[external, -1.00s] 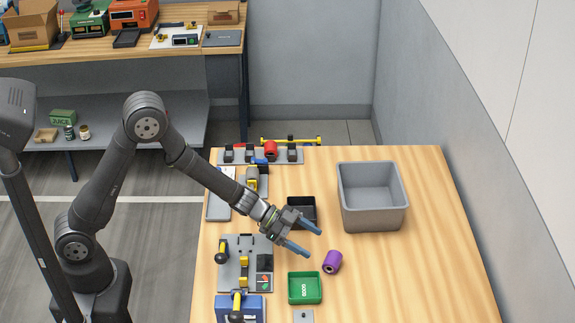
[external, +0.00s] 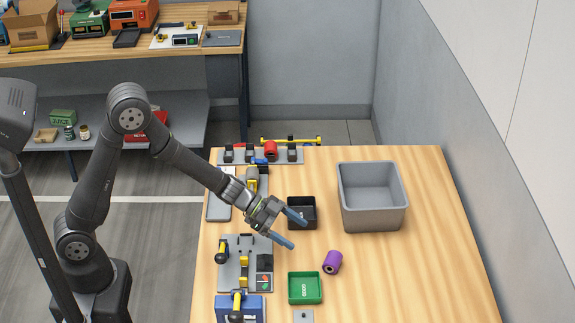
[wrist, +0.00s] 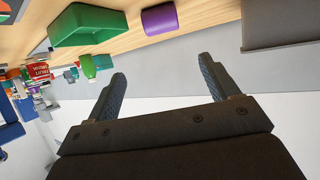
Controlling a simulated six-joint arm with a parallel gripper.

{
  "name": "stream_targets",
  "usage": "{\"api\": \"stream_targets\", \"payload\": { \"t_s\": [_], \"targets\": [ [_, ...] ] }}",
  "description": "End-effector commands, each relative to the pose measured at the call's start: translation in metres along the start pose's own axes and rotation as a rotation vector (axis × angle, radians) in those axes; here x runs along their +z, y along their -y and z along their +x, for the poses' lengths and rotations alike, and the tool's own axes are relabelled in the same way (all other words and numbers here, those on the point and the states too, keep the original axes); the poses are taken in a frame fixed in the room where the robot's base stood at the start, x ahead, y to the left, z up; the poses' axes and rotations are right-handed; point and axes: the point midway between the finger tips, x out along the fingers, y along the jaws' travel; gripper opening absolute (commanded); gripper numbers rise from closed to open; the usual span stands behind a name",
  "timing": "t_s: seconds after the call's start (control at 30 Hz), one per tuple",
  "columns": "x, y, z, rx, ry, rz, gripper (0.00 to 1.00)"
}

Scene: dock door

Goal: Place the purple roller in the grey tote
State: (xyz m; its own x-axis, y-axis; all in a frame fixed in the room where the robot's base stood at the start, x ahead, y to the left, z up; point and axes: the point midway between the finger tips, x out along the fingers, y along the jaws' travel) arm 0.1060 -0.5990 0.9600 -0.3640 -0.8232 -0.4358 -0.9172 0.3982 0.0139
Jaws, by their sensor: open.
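The purple roller (external: 332,262) lies on the wooden table, just right of and behind a green tray. It also shows at the top of the wrist view (wrist: 159,20). The grey tote (external: 372,222) stands at the back right of the table and looks empty. My gripper (external: 298,231) is open and empty, with its two blue fingers spread apart. It is above the table, left of and behind the roller and left of the tote. In the wrist view the open fingers (wrist: 163,85) have nothing between them. A dark grey edge at the top right there may be the tote.
A green tray (external: 305,299) and a black bin (external: 301,222) stand on the table near my gripper. A grey fixture plate (external: 233,282) with yellow and black parts is at the left. The table's right side is clear. A grey wall stands beyond it.

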Motion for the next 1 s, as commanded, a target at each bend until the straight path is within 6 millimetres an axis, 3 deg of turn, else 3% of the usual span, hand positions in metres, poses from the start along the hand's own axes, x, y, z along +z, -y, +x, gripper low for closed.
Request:
{"api": "stream_targets", "payload": {
  "t_s": [0.27,0.7,0.87,1.0],
  "targets": [
    [-0.026,-0.014,-0.005,0.068,0.165,-0.003,0.80],
    [-0.053,-0.002,-0.020,-0.020,0.332,0.002,0.80],
    [-0.048,-0.001,-0.004,-0.021,0.337,0.000,0.80],
    [-0.038,-0.001,0.020,-0.020,0.337,0.000,0.80]
  ]
}}
